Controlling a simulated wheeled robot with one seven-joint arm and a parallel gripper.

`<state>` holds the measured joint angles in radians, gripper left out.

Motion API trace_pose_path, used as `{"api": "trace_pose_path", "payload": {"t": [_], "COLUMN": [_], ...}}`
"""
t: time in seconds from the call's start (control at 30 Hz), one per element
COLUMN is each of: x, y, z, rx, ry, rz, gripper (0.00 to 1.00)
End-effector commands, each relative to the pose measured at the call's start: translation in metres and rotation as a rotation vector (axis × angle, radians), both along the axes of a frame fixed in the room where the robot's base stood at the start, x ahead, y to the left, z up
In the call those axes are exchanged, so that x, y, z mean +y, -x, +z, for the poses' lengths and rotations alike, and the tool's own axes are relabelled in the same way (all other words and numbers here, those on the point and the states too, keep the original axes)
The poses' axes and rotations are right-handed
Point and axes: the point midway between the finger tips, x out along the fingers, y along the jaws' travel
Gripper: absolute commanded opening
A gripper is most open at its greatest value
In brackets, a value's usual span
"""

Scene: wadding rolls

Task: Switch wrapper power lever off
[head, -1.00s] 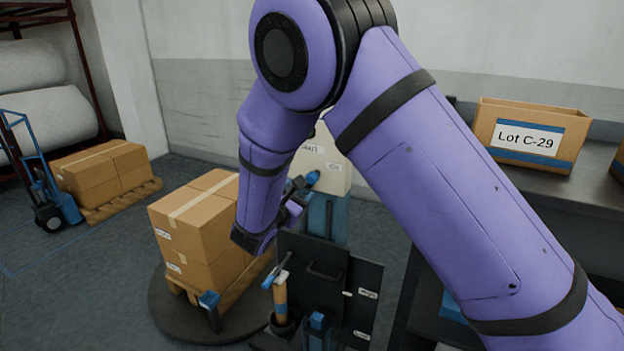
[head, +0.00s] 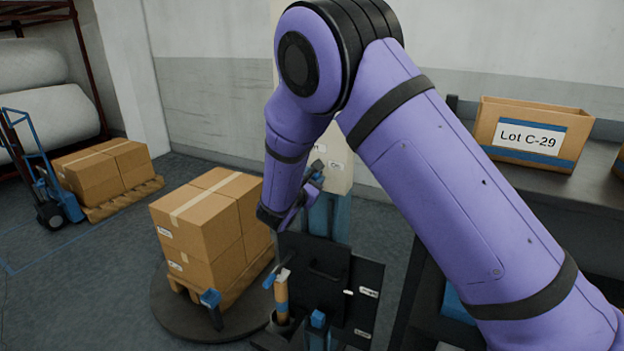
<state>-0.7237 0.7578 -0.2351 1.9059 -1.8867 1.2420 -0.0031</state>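The stretch wrapper has a dark control panel (head: 362,300) with small white labels, beside a blue column (head: 328,215) with a pale upper housing (head: 338,172). A short rod with a blue grip (head: 269,281) stands at the panel's left edge; I cannot tell whether it is the power lever, as the labels are too small to read. My gripper (head: 313,180) is in front of the column, above the panel and apart from the blue grip. My wrist hides part of it, so its opening is unclear.
Stacked cartons (head: 205,225) stand on a pallet on the round turntable (head: 180,318), left of my wrist. A blue-topped post (head: 211,300) is at the turntable's front. A dark shelf (head: 570,192) with a Lot C-29 box (head: 530,132) is at right.

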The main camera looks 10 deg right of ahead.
Motion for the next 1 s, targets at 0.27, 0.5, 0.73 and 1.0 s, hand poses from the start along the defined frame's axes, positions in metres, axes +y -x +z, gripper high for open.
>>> {"api": "trace_pose_path", "payload": {"t": [0.27,0.5,0.73,1.0], "x": [0.000,0.003,0.008,0.017], "y": [0.000,-0.001,-0.004,-0.011], "z": [0.000,0.002,0.005,0.009], "rx": [0.002,0.034,0.122,0.262], "ry": [0.002,0.052,0.179,0.388], "rz": [0.000,0.001,0.001,0.001], "gripper": [0.11,0.11,0.11,0.11]}}
